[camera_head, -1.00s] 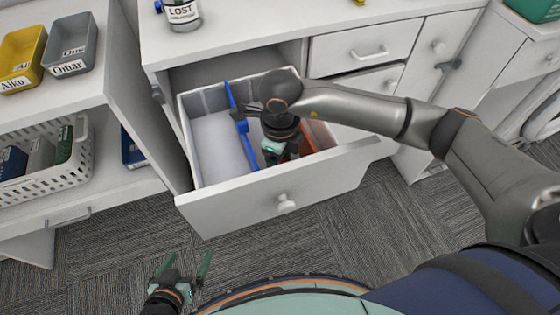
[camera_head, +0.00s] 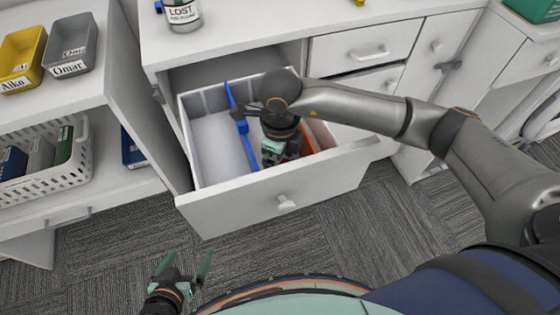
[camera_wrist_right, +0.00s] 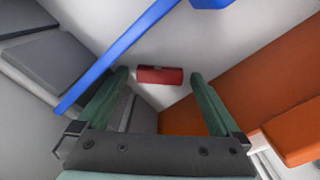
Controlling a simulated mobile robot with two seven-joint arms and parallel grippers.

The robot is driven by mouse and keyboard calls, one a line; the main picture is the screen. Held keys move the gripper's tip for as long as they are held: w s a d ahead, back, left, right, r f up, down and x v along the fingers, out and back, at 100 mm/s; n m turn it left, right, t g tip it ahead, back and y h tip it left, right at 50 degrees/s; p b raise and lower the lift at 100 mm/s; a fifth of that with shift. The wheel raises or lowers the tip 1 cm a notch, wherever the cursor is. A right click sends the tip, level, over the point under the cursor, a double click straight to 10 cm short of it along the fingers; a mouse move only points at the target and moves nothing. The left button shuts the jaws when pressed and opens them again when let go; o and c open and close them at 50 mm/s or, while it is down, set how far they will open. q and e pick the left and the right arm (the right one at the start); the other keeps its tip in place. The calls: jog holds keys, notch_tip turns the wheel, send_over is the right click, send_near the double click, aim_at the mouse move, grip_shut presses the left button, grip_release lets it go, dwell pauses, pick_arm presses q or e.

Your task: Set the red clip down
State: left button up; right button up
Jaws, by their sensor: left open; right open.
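The red clip (camera_wrist_right: 160,75) lies on the white drawer floor in the right wrist view, just beyond and between my right gripper's fingertips. My right gripper (camera_wrist_right: 159,78) is open with its two green fingers apart. In the head view the right gripper (camera_head: 278,155) is down inside the open drawer (camera_head: 240,207), and the clip is hidden there. My left gripper (camera_head: 186,264) is open and empty over the carpet, in front of the drawer.
A blue divider (camera_head: 243,128) splits the drawer, and it shows close by in the right wrist view (camera_wrist_right: 118,55). An orange piece (camera_wrist_right: 250,85) stands to the right of the gripper. Grey pieces (camera_wrist_right: 62,62) lie at left. The drawer's left compartment (camera_head: 216,147) is bare.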

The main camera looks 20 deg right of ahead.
notch_tip(320, 180, up, 12)
jog(key=shift+f, duration=0.15)
